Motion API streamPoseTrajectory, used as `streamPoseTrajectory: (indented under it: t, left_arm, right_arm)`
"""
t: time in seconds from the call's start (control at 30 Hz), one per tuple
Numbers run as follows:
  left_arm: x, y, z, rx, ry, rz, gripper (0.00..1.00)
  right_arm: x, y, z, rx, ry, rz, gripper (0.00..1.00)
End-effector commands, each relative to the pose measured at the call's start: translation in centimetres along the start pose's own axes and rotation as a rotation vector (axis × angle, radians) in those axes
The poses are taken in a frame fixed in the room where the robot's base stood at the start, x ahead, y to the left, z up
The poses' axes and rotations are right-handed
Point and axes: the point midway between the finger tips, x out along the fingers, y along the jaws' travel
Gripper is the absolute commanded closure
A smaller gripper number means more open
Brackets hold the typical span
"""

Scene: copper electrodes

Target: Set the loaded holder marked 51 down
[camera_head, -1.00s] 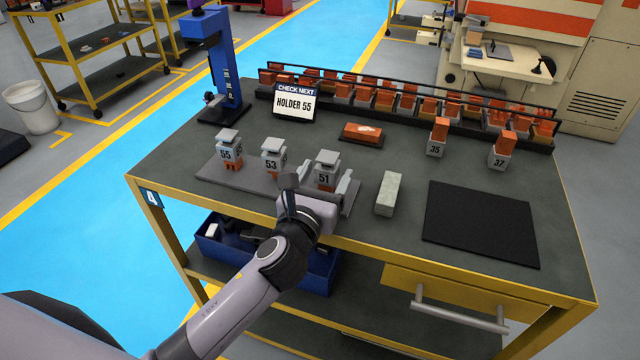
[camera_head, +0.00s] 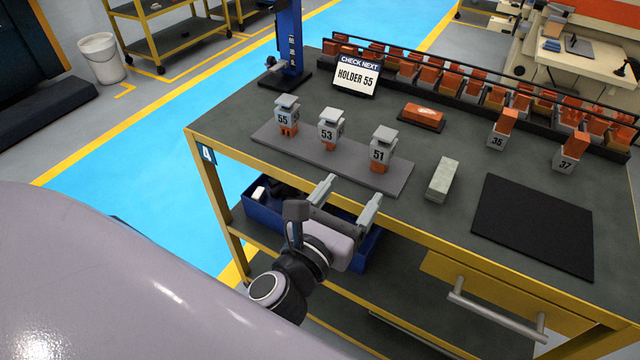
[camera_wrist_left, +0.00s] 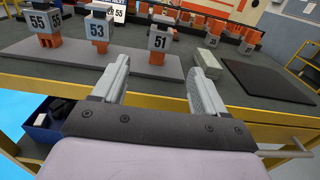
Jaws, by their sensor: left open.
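The holder marked 51 (camera_head: 381,152) stands upright at the right part of a grey plate (camera_head: 398,182) on the bench, with an orange copper piece under its grey body. It also shows in the left wrist view (camera_wrist_left: 160,40). The holders marked 53 (camera_head: 329,131) and 55 (camera_head: 285,118) stand in a row to its left on the same plate. My left gripper (camera_head: 346,196) is open and empty, in front of the bench's near edge and apart from the holder 51. In the left wrist view the two fingers (camera_wrist_left: 158,80) point toward the plate with nothing between them. My right gripper is not seen.
A sign reading HOLDER 55 (camera_head: 357,78) stands behind the plate. A pale block (camera_head: 442,180) and a black mat (camera_head: 535,222) lie to the right. Holders 35 (camera_head: 501,133) and 37 (camera_head: 568,156) stand before a long rack. A blue bin (camera_head: 262,207) sits below.

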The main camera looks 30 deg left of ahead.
Motion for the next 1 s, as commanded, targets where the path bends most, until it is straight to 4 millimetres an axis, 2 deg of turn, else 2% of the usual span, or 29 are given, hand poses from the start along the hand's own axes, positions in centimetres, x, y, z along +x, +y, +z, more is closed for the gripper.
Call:
streamPoseTrajectory:
  t: [0.13, 0.27, 0.47, 0.7, 0.9, 1.0]
  left_arm:
    - [-0.2, 0.2, -1.6, -0.137, 0.048, -0.004, 0.28]
    - [-0.9, 0.6, -5.1, -0.466, 0.157, 0.014, 0.28]
    - [-3.1, 1.5, -11.2, -1.135, 0.333, 0.135, 0.28]
    - [-6.9, 2.8, -17.5, -1.947, 0.432, 0.43, 0.28]
    - [-10.2, 4.0, -21.3, -2.543, 0.375, 0.738, 0.28]
    - [-11.4, 4.5, -22.4, -2.744, 0.318, 0.857, 0.28]
  right_arm:
    - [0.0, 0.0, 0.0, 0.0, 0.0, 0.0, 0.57]
    - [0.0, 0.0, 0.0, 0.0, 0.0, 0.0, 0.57]
    - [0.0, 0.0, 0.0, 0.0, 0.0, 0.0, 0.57]
    - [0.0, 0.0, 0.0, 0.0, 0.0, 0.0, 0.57]
    - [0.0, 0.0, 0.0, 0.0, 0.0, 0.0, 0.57]
    - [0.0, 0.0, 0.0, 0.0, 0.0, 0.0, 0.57]
